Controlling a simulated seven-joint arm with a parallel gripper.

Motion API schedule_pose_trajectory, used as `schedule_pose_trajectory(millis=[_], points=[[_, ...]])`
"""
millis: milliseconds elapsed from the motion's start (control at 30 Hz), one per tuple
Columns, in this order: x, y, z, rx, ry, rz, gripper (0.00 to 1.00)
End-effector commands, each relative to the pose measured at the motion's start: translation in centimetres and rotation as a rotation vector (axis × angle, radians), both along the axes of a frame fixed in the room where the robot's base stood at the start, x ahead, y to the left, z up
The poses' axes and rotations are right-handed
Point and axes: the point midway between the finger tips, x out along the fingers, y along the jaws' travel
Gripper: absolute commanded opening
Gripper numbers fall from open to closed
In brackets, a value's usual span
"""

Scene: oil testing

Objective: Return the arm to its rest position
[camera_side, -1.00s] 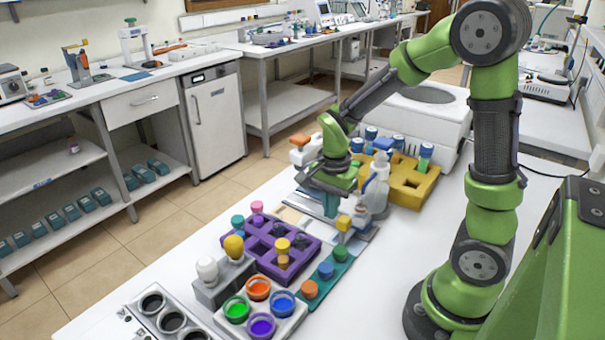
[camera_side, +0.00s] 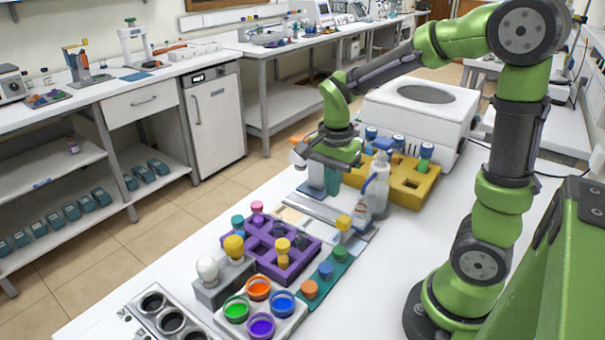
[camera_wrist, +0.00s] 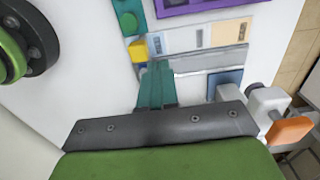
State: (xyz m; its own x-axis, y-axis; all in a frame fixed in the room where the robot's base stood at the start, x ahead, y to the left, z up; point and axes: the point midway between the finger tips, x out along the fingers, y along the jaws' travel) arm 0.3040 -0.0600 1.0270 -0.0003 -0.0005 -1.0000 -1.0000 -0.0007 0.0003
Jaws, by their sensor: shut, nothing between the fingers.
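My gripper (camera_side: 333,186) is on my green arm in the side view, raised above the bench between the purple rack and the yellow rack. Its teal fingers point down. In the wrist view the teal fingers (camera_wrist: 156,84) are together with nothing between them. Below them lies a flat grey tray or plate (camera_wrist: 215,60) with a pale printed strip. My arm reaches over the bench from its base at the right.
A purple rack (camera_side: 262,262), a yellow rack (camera_side: 412,194), a clear bottle (camera_side: 378,185) and a green strip with caps (camera_side: 330,283) stand nearby. A white machine (camera_side: 440,115) stands behind. An orange-topped white item (camera_wrist: 290,130) is close beside my gripper. Bare bench lies toward my base.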

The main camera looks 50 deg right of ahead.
Motion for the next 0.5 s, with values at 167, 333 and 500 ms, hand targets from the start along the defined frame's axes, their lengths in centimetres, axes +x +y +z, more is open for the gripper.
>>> schedule_pose_trajectory(millis=[167,333,500], points=[[0.0,0.0,0.0,0.0,-0.001,0.013,0.0],[-0.1,0.5,-0.4,0.01,-0.016,0.182,0.0],[-1.1,3.0,1.5,0.028,-0.152,0.527,0.0]])
